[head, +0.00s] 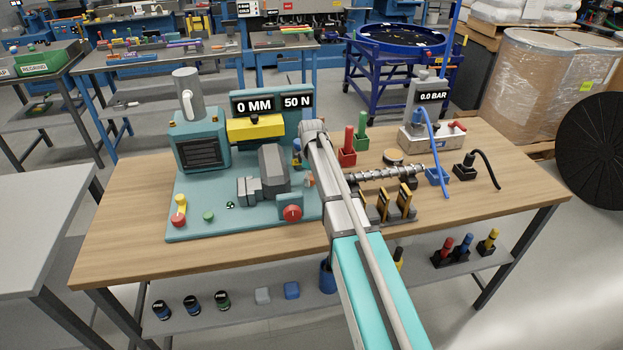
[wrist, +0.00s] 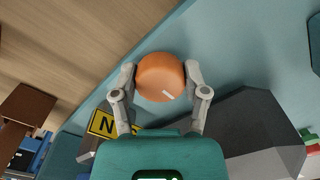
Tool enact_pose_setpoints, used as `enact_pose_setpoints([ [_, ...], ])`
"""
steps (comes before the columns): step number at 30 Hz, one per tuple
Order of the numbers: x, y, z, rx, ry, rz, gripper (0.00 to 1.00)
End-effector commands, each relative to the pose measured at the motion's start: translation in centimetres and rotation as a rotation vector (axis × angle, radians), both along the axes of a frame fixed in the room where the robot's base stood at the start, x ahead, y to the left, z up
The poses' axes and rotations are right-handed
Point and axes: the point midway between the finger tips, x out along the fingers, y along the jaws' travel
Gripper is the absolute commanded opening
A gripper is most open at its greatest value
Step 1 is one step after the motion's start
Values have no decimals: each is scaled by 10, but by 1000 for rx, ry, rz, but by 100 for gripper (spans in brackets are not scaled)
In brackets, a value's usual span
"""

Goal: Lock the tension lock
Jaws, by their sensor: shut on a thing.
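An orange round knob (wrist: 160,78) with a short white mark on its face sits on the teal machine plate (wrist: 235,45) in the wrist view. I take it for the tension lock. My gripper (wrist: 161,72) has one finger on each side of the knob and is shut on it. The white mark points toward the lower right of the knob. In the head view my arm hides most of this spot, and only a small orange patch (head: 309,181) shows beside it. The teal test machine (head: 240,220) has displays reading 0 MM and 50 N (head: 297,102).
A dark grey block (wrist: 250,125) stands close to the right finger. On the plate are a red knob (head: 290,213) and a green button (head: 208,216). A red holder (head: 347,150), a screw (head: 385,173) and a blue cable (head: 433,150) lie right of my arm.

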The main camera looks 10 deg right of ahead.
Motion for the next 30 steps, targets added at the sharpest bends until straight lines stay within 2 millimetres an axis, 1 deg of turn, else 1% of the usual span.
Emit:
enact_pose_setpoints([
  [5,-1,0,0,-1,1,-85,11],
  [11,-1,1,0,-1,1,-235,11],
  [30,-2,3,0,-1,1,-836,11],
])
